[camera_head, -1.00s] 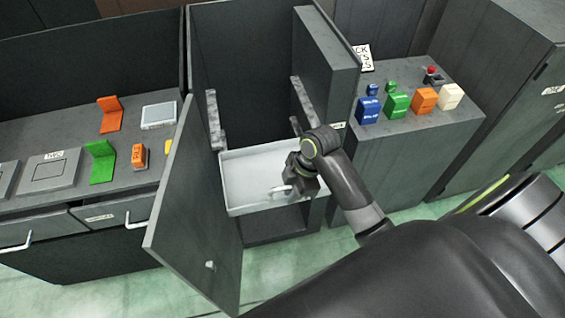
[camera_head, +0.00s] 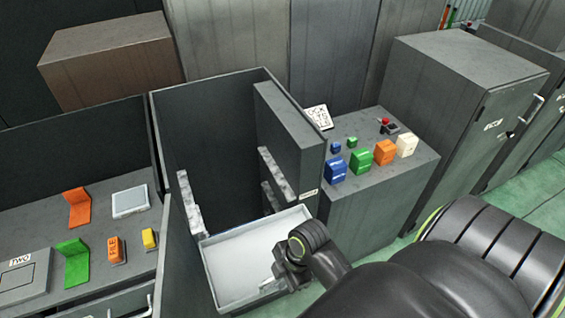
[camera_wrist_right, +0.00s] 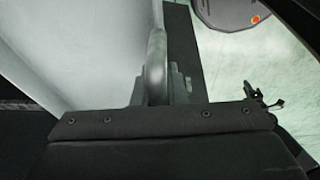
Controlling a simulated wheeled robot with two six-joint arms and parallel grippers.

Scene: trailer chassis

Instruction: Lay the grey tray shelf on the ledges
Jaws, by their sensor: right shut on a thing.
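The light grey tray shelf (camera_head: 228,281) is at the front of the open cabinet, just at the near ends of the ledges, and looks roughly level. Rough grey ledges show on the left wall (camera_head: 188,205) and the right wall (camera_head: 276,170). Whether the tray touches them cannot be told. My right gripper (camera_head: 276,273) is shut on the tray's handle at its near right side. In the right wrist view the handle (camera_wrist_right: 157,58) stands between the fingers, with the pale tray (camera_wrist_right: 85,45) to the left. My left gripper is not in view.
The open cabinet door (camera_head: 178,255) stands left of the tray. A left worktop (camera_head: 95,235) holds orange, green and yellow pieces. A right cabinet top (camera_head: 365,150) holds several coloured blocks and a red button (camera_head: 386,123). The cabinet space behind the tray looks empty.

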